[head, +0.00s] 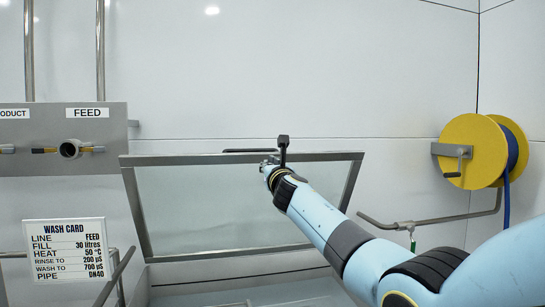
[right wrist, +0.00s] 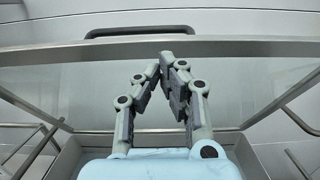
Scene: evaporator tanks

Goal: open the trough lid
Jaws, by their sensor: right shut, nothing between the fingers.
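The trough lid (head: 200,205), a clear panel in a grey metal frame, stands raised and tilted in the middle of the head view. A dark bar handle (head: 240,151) is on its upper edge. In the right wrist view the handle (right wrist: 140,31) lies beyond the fingertips, along the frame. My right gripper (head: 283,143) is in front of the lid's upper edge, close to the handle's right end. It is shut and empty; its fingertips (right wrist: 174,62) meet over the panel. Whether it touches the lid I cannot tell. My left gripper is not in view.
The trough (head: 230,292) shows below the lid. A FEED panel (head: 87,130) with a pipe port and a wash card (head: 66,249) are at left. A yellow hose reel (head: 470,150) and a bent rail (head: 450,216) are at right. The wall above is bare.

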